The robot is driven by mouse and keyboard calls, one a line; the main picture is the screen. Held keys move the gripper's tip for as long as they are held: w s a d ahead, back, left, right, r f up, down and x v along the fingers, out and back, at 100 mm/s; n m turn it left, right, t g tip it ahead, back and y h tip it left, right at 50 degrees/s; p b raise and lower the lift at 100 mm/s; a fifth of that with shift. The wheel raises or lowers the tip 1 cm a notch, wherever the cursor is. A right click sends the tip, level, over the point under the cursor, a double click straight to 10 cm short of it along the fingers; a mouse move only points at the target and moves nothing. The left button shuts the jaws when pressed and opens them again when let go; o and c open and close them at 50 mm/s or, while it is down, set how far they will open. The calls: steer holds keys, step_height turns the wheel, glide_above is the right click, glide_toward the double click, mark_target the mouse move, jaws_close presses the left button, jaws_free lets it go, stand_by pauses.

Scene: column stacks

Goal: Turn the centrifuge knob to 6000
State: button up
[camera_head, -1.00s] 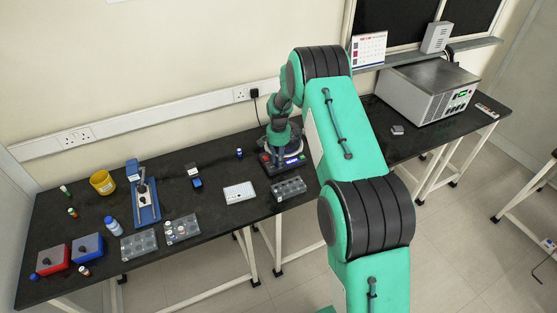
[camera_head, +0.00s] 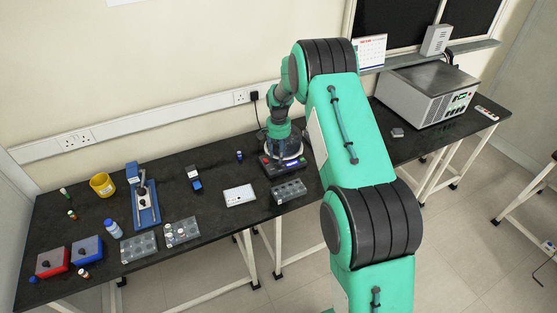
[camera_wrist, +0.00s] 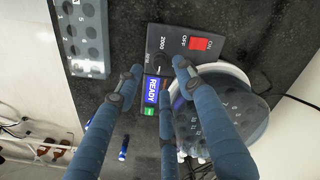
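The centrifuge (camera_head: 275,170) stands on the black bench, below my wrist, partly hidden by my arm. In the wrist view its dark control panel (camera_wrist: 176,44) shows a red ON/OFF switch (camera_wrist: 200,43), a blue READY display (camera_wrist: 152,90), a green button (camera_wrist: 148,112) and the printed number 2000. The dark knob (camera_wrist: 160,61) lies between the fingertips of my gripper (camera_wrist: 158,68), mostly hard to see against the panel. The fingers are spread apart; contact with the knob cannot be made out. The knob's pointer and a 6000 mark cannot be read.
A grey tube rack (camera_head: 288,191) stands in front of the centrifuge and shows at the upper left of the wrist view (camera_wrist: 83,30). A white tray (camera_head: 239,195) lies left of it. A large grey instrument (camera_head: 425,92) stands at the right.

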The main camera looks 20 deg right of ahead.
mark_target(278, 164)
step_height(278, 164, up, 7)
stand_by(0.4)
steer(key=shift+f+b, duration=0.1)
steer(key=shift+b, duration=0.25)
steer(key=n+b, duration=0.2)
steer(key=r+n+b, duration=0.1)
steer(key=n, duration=0.1)
steer(key=shift+r+n+b, duration=0.2)
steer(key=shift+n+b, duration=0.2)
steer(key=shift+f, duration=0.1)
step_height(278, 164, down, 14)
steer(key=b, duration=0.3)
stand_by(0.4)
